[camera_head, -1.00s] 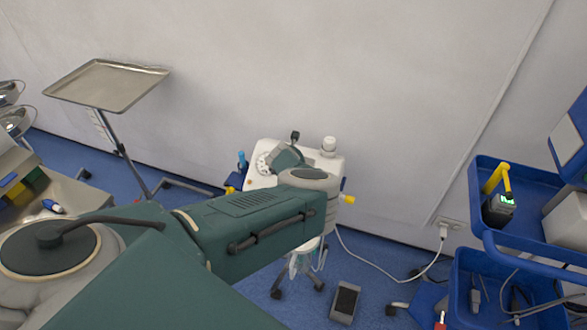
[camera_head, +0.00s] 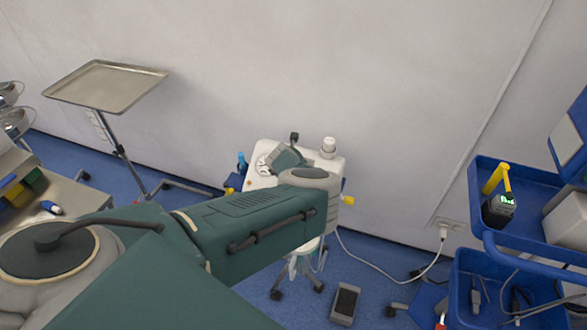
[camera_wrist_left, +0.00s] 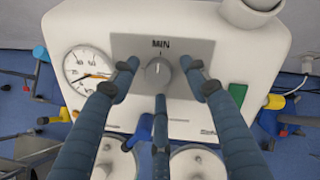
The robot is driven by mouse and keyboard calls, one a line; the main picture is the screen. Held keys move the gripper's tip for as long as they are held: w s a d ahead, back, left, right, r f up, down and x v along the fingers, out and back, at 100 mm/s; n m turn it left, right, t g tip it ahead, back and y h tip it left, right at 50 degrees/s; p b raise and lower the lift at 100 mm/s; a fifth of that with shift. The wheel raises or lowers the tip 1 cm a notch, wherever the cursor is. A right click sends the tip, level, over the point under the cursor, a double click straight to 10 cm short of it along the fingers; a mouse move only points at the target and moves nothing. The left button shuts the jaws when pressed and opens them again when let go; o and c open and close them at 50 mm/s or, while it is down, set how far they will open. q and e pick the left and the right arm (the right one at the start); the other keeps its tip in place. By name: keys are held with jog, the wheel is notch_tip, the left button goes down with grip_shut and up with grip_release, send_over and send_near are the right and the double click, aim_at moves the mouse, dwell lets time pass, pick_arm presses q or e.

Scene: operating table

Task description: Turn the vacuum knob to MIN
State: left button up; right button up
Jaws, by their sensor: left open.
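The vacuum knob (camera_wrist_left: 158,71) is a small round grey knob on a grey panel of the white suction unit (camera_wrist_left: 75,32), below the word MIN. A light mark shows at the knob's upper part; its exact angle is hard to tell. My left gripper (camera_wrist_left: 160,88) is open, with two fingers above left and right of the knob and a third below it. I cannot tell whether any finger touches it. In the head view the suction unit (camera_head: 331,163) stands by the wall, and my left arm hides its front and the knob. My right gripper is not in view.
A round gauge (camera_wrist_left: 88,68) is left of the panel, and a green switch (camera_wrist_left: 237,94) is right of it. A metal tray stand (camera_head: 106,87) is at the left. A blue cart (camera_head: 520,190) is at the right. A foot pedal (camera_head: 345,303) lies on the floor.

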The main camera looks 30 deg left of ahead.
pick_arm(q)
notch_tip(320, 180, up, 10)
dwell(0.4)
dwell(0.3)
